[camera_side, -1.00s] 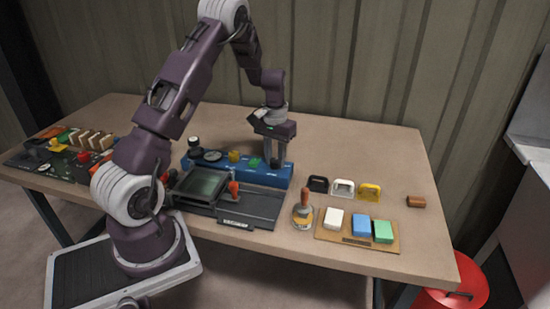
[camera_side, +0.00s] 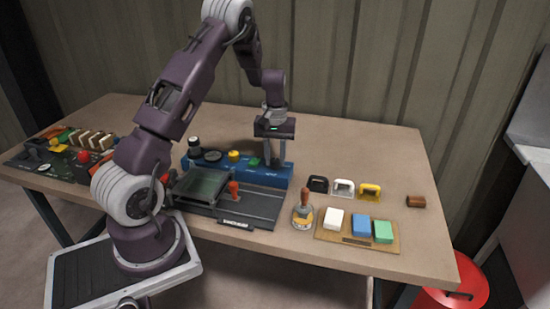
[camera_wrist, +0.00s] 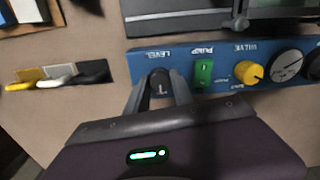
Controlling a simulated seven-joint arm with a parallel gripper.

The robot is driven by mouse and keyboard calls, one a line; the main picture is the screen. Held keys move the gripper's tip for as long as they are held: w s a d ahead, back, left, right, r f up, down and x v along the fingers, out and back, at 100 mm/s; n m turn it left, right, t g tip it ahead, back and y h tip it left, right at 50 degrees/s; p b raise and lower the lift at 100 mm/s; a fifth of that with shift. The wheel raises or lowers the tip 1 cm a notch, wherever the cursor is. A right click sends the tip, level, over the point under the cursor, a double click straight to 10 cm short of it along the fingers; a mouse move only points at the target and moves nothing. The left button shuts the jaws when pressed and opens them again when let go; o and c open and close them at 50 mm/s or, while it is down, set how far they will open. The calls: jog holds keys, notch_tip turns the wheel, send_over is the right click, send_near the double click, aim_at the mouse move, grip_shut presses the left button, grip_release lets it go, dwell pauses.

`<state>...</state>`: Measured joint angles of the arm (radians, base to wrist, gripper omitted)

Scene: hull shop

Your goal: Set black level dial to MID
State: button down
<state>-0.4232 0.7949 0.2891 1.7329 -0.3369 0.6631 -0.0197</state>
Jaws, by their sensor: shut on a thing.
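The black level dial (camera_wrist: 160,84) sits at one end of the blue panel (camera_wrist: 136,59), beside the word LEVEL in the wrist view. My gripper (camera_wrist: 160,88) has its two fingers on either side of the dial and is shut on it. The dial has a small white mark on its face, but I cannot read its setting or see a MID label. In the side view my gripper (camera_side: 270,160) points down at the right end of the blue panel (camera_side: 225,170), and the fingers largely hide the dial.
A green rocker switch (camera_wrist: 203,73), a yellow knob (camera_wrist: 249,72) and a round gauge (camera_wrist: 287,65) share the panel. A dark tray device (camera_side: 255,207) stands in front. Black, white and yellow handles (camera_side: 343,187) stand to the right. The table behind the panel is clear.

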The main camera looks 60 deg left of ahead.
aim_at(275, 160)
jog(key=c, duration=1.1)
grip_release()
jog(key=shift+r, duration=0.1)
notch_tip(275, 160, up, 7)
jog(key=shift+f, duration=0.1)
